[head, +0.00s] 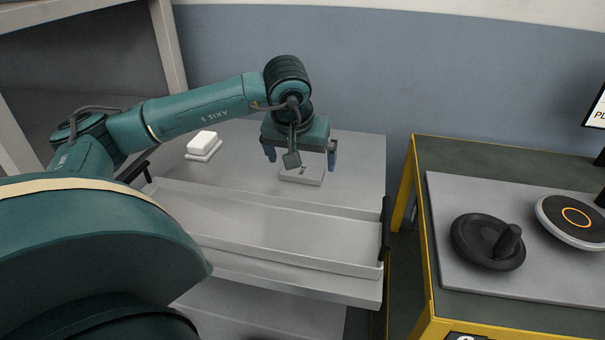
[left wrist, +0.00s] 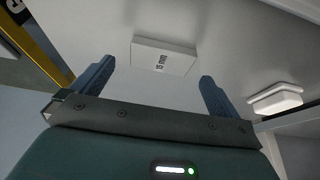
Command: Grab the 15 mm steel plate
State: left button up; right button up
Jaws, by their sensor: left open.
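The 15 mm steel plate (head: 303,175) is a flat light-grey block lying on the grey shelf, toward its back right. In the left wrist view the plate (left wrist: 164,56) shows the printed label "15 mm". My left gripper (head: 300,158) is open and empty, just above and behind the plate in the head view. In the left wrist view its two blue fingers (left wrist: 155,85) stand apart, with the plate beyond and between them. The fingers do not appear to touch the plate. Part of the plate's top is hidden by the gripper in the head view. My right gripper is not in view.
A white stacked block (head: 203,144) lies on the shelf to the left. A long shallow tray (head: 270,232) with black handles spans the shelf's front. A yellow-framed table (head: 440,155) at right holds a black handwheel (head: 487,242) and a round disc device (head: 575,219).

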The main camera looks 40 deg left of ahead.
aim_at(302, 170)
pick_arm(q)
jog(key=x, duration=0.3)
jog(key=shift+a+f, duration=0.15)
jog(key=shift+f, duration=0.15)
jog(key=shift+w+r, duration=0.1)
jog(key=shift+r, duration=0.05)
jog(key=c, duration=1.3)
